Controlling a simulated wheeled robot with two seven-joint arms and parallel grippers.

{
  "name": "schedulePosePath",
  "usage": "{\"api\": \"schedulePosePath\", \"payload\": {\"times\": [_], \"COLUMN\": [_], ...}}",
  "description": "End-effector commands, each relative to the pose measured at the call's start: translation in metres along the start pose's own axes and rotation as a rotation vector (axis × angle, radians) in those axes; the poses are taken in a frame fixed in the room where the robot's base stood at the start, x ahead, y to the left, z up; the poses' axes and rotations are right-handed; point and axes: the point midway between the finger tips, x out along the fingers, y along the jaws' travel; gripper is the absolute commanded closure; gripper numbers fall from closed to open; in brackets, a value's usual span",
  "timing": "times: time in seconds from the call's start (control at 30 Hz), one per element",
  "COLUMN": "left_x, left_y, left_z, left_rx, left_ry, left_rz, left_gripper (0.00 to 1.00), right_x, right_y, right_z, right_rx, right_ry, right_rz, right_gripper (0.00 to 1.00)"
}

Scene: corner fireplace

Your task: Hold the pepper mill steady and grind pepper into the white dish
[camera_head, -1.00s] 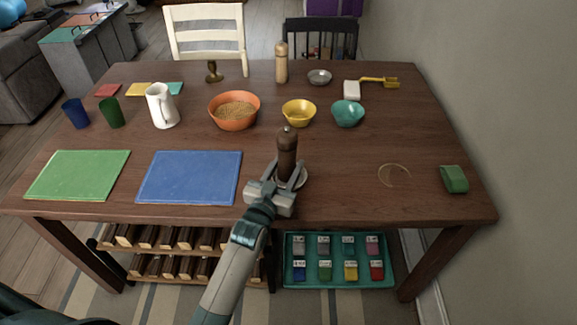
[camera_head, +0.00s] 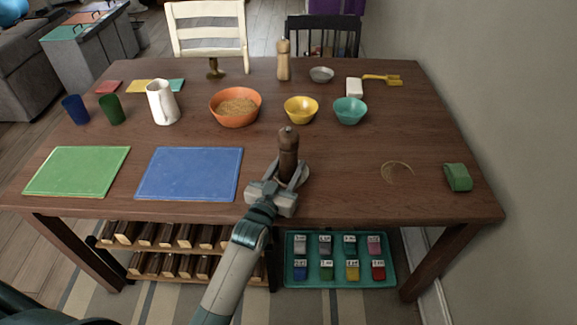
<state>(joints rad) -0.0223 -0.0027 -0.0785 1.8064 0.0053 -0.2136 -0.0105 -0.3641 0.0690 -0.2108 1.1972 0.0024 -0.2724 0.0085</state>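The dark brown pepper mill (camera_head: 289,143) stands upright near the table's front edge, right of centre. My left gripper (camera_head: 289,172) reaches in from the front at the mill's lower part, with a finger on either side. Whether the fingers press on the mill or leave a small gap is too small to tell. My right gripper is not in view.
A blue board (camera_head: 190,174) and a green board (camera_head: 77,172) lie to the left. Orange (camera_head: 235,118), yellow (camera_head: 301,112) and teal (camera_head: 349,113) bowls stand behind the mill. A light wooden mill (camera_head: 283,62) stands farther back. A green block (camera_head: 457,178) lies at the right.

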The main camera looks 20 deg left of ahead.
Motion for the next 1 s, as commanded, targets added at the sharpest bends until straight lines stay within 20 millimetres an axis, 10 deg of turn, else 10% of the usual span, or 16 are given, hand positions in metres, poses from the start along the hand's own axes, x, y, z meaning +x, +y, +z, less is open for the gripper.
{"api": "schedulePosePath", "payload": {"times": [1.0], "left_x": [0.0001], "left_y": [0.0000], "left_z": [0.0039], "left_rx": [0.000], "left_ry": [0.002], "left_rz": [0.000], "left_gripper": [0.90], "right_x": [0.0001], "right_y": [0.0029], "right_z": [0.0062], "right_rx": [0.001], "right_ry": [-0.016], "right_rz": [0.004], "right_gripper": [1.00]}}
